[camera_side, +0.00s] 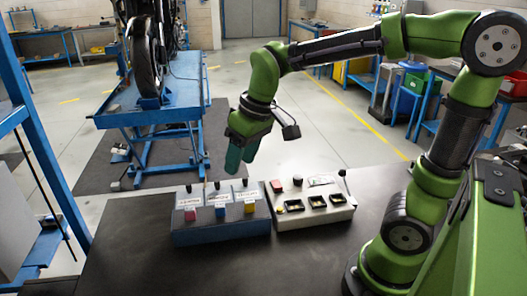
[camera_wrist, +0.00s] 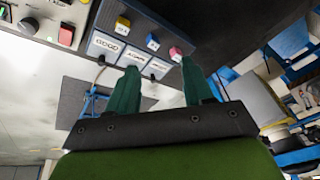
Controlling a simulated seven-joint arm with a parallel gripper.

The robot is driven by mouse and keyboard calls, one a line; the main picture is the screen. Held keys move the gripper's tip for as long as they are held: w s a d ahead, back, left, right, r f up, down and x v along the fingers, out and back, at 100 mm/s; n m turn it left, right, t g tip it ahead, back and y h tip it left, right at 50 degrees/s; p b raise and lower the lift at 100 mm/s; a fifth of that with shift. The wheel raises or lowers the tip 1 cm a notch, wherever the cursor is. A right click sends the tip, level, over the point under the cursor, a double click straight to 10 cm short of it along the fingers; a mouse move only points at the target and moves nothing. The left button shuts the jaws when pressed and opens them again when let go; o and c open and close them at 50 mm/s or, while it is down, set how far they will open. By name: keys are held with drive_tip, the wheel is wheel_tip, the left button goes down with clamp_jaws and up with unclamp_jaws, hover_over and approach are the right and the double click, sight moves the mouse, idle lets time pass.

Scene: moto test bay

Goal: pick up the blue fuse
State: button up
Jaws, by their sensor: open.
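The blue fuse (camera_side: 220,211) stands in the middle of the front row on a blue box (camera_side: 215,235), between a red-pink fuse (camera_side: 190,215) and a yellow fuse (camera_side: 249,207). The blue fuse also shows in the wrist view (camera_wrist: 152,42), with the yellow fuse (camera_wrist: 122,23) to its left and the pink fuse (camera_wrist: 175,53) to its right. My gripper (camera_side: 241,166) hangs above the box, its green fingers pointing down and apart from the fuses. In the wrist view my gripper (camera_wrist: 160,66) is open, with nothing between the fingers.
A light grey control box (camera_side: 305,214) with a red button, knob, dark sockets and a lever stands right of the blue box on the black bench (camera_side: 190,272). Small levers rise behind the labels. A blue lift table (camera_side: 165,109) with a motorcycle stands behind.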

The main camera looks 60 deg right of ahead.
sight(220, 205)
drive_tip(key=w+n+g+h, duration=0.1)
drive_tip(key=w+n+g, duration=0.2)
drive_tip(key=w+n, duration=0.5)
wheel_tip(220, 205, down, 16)
drive_tip(key=shift+s+f, duration=0.1)
drive_tip(key=shift+s, duration=0.05)
clamp_jaws()
idle(0.5)
